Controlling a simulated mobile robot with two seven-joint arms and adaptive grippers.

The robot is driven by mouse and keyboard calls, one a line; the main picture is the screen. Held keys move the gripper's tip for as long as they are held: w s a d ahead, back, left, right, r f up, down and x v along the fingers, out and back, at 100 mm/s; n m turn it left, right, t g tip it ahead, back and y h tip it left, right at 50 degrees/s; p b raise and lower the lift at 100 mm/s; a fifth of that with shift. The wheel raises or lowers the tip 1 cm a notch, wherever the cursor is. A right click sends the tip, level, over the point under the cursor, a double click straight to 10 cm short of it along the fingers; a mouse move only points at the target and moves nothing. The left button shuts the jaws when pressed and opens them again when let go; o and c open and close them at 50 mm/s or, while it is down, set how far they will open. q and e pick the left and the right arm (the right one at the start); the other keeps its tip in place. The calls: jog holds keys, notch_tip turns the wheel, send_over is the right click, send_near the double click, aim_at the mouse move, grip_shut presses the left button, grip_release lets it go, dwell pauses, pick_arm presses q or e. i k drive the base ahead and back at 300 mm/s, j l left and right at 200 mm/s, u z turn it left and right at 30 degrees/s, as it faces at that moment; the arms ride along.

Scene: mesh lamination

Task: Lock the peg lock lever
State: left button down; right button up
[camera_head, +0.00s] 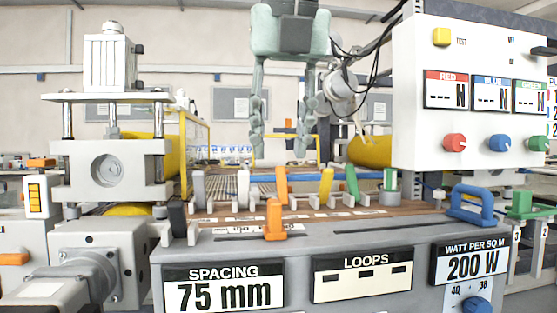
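An orange lever with a wide foot (274,221) stands nearer the front edge. I cannot tell which is the peg lock lever. My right gripper (279,153) hangs pointing down above the row, its two fingers apart with nothing between them. Its fingertips appear above and behind the levers, touching none. My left gripper is not in view.
A white control box (470,110) with knobs stands at the right. A blue handle (470,204) sits at the front right. A grey press unit (108,165) fills the left side. A blue bar (225,178) runs behind the levers.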

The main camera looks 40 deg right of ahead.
aim_at(176, 211)
jog(key=k, duration=1.5)
